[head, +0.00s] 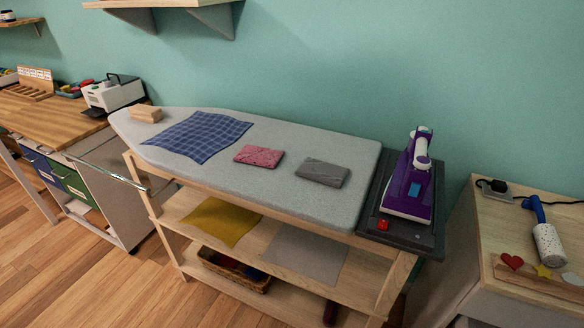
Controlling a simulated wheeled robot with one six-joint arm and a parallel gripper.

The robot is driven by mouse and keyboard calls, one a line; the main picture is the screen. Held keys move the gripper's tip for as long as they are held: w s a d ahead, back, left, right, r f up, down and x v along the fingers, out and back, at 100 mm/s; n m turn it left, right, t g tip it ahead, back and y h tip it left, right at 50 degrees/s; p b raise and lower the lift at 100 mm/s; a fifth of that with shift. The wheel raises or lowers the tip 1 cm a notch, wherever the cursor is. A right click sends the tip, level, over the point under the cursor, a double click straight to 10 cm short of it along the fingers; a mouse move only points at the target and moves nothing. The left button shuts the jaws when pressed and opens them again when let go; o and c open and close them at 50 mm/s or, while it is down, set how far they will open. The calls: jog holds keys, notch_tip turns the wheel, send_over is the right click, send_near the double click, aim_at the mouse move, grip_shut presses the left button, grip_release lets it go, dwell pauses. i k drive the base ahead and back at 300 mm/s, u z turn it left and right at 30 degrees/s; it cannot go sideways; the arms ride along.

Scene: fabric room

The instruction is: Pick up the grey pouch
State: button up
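The grey pouch (322,172) lies flat near the right end of the grey ironing board top (290,205). A pink pouch (259,156) lies to its left, with a clear gap between them. My gripper does not show in the head view.
A blue checked cloth (198,134) and a wooden block (145,114) lie further left on the board. A purple iron (408,190) stands on a dark rest (402,232) just right of the board. A yellow cloth (222,221) lies on the shelf below. The floor (95,285) in front is clear.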

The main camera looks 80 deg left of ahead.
aim_at(323, 173)
jog(key=u, duration=2.25)
jog(key=k, duration=0.6)
jog(key=z, duration=0.5)
jog(key=i, duration=1.1)
jog(key=u, duration=0.85)
jog(key=i, duration=0.4)
jog(key=u, duration=0.35)
